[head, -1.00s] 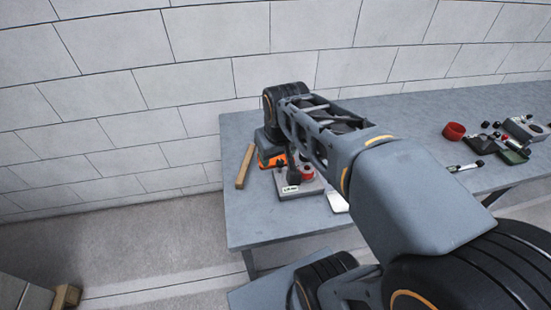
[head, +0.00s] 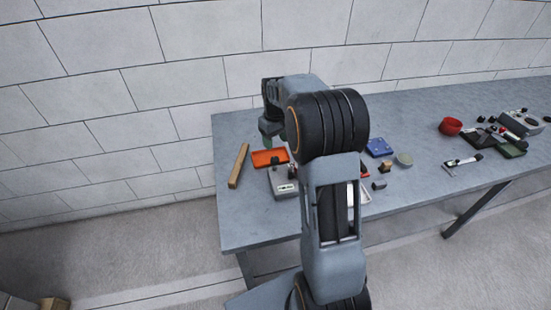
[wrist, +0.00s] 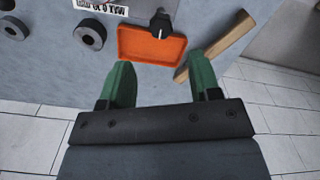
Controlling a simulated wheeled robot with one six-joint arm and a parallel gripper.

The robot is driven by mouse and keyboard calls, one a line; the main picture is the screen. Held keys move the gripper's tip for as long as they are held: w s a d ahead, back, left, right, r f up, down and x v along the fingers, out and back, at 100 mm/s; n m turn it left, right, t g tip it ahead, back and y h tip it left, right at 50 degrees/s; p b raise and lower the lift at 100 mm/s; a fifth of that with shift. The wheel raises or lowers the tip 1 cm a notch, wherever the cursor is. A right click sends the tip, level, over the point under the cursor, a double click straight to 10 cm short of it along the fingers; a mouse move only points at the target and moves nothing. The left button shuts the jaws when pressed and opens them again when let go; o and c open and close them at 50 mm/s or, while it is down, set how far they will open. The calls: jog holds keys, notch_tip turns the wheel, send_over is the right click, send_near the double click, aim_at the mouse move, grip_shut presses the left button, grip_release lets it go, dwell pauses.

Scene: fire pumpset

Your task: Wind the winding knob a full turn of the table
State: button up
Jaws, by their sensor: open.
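My gripper (wrist: 162,80) is open, with its two green fingers apart and nothing visible between them. In the head view my gripper (head: 268,140) hangs above the back left of the table, near the orange tray. A black knob (wrist: 160,23) with a pale pointer mark shows in the wrist view at the top middle, beyond the fingertips and apart from them. A grey box (head: 287,186) with a white label stands in front of the orange tray. Two dark round parts, one of them a ring-like fitting (wrist: 90,35), show at the upper left. I cannot tell for certain which is the winding knob.
The orange tray (wrist: 150,45) lies beyond the fingers; a wooden bar (wrist: 222,45) lies to its right. The table (head: 240,220) has a blue tray (head: 378,147), a red bowl (head: 451,126) and several other items. A block wall stands behind.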

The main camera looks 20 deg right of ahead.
aim_at(275, 159)
notch_tip(275, 159, down, 9)
jog(key=shift+r, duration=0.1)
dwell(0.3)
jog(key=shift+c, duration=0.2)
jog(key=c, duration=0.9)
